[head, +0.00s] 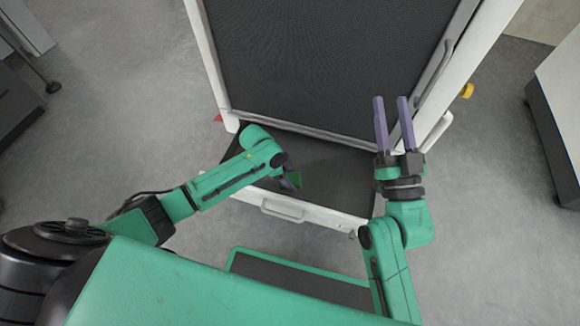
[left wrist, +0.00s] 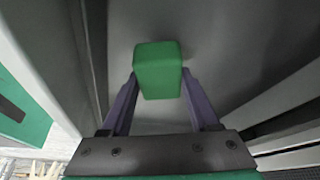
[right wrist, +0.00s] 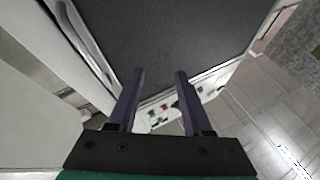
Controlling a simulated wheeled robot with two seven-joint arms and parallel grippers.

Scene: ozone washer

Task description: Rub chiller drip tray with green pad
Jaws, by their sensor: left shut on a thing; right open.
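The chiller drip tray (head: 335,180) is a dark, shallow tray with a white front and a handle, pulled out at the foot of the chiller. My left gripper (head: 291,181) is over the tray's middle and shut on the green pad (head: 294,177). The pad is a green block between the purple fingers in the left wrist view (left wrist: 158,70), with the grey tray surface behind it. I cannot tell whether the pad touches the tray. My right gripper (head: 391,112) is open and empty, raised in front of the chiller's right side.
The chiller (head: 330,60) has a dark mesh front and white frame, with a vertical handle (head: 435,75) at right. A grey cabinet (head: 560,110) stands at far right and a dark unit (head: 15,105) at far left. Grey floor is clear on both sides.

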